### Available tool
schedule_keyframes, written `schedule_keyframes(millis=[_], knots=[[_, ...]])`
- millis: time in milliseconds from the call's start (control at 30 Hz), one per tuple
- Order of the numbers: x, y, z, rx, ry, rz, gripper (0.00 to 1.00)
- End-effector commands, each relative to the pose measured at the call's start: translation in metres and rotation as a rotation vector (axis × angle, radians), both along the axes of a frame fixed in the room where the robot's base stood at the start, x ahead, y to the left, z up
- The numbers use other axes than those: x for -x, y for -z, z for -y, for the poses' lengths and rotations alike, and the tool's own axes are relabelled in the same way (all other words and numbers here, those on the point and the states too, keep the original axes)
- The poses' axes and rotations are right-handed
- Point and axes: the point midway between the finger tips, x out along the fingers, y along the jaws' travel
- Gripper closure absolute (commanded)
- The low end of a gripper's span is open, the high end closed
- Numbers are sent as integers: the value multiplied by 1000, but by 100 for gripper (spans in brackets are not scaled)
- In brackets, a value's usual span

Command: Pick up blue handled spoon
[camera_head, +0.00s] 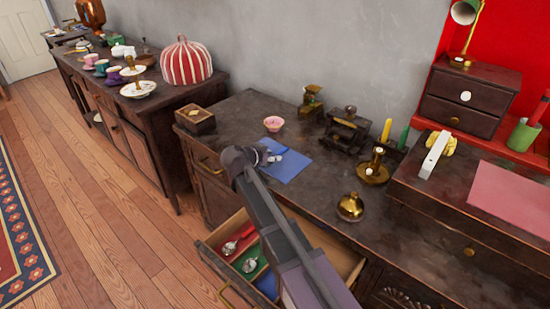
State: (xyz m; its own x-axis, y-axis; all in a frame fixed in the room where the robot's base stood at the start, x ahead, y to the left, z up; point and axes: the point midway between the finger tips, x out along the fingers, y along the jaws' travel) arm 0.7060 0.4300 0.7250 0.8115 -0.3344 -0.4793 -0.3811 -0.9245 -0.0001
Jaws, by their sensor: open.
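My gripper (262,155) is open and above the dark wooden cabinet top, by the left edge of a blue sheet (290,168). Small pale shapes show at its tip, too small to identify. Below my arm, an open drawer (209,249) has red, green and blue lined sections. One metal spoon (231,247) lies in the red section and another spoon (250,264) in the green section. The blue section (267,283) is partly hidden by my arm, and I cannot tell what lies there. I cannot make out a blue handle on any spoon.
A pink bowl (273,123) and a wooden box (195,119) stand on the cabinet near my gripper. A brass bell-shaped object (350,207) and a brass candle holder (373,172) stand to the right. Bare floor (120,220) lies left of the drawer.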

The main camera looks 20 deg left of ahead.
Motion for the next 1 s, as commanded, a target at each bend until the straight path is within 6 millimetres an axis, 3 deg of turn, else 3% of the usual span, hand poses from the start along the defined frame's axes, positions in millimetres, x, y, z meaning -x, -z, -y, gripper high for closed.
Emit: schedule_keyframes(millis=[367, 533, 1000], knots=[[0, 0, 0, 0, 0, 0, 51], [0, 0, 0, 0, 0, 0, 100], [0, -1, 0, 0, 0, 0, 100]])
